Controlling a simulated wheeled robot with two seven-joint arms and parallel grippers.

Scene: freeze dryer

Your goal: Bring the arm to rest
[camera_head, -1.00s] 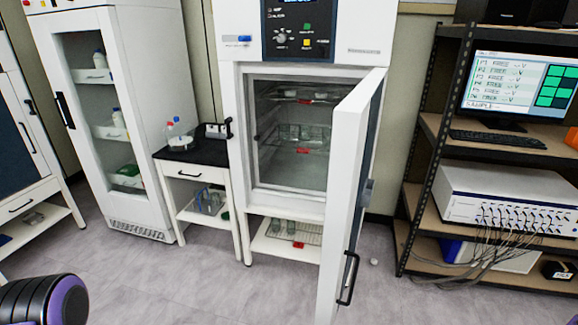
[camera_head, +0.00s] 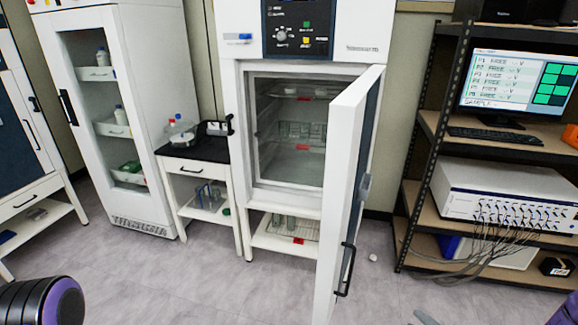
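Part of my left arm (camera_head: 42,302), dark with a purple end, shows at the lower left corner. A small purple and grey part of my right arm (camera_head: 563,312) shows at the lower right corner. Neither gripper's fingers can be made out, so I cannot see whether they hold anything. The freeze dryer (camera_head: 232,100) stands in the middle, and its white door (camera_head: 343,190) is swung open toward me. Inside the chamber, wire shelves (camera_head: 303,136) with red tags carry glassware.
A black-topped side table (camera_head: 190,152) with bottles stands left of the dryer, beside a glass-fronted cabinet (camera_head: 150,60). A rack (camera_head: 420,190) with a monitor (camera_head: 515,82) and a cabled white instrument (camera_head: 500,190) is at the right. The open door juts into otherwise clear floor (camera_head: 190,280).

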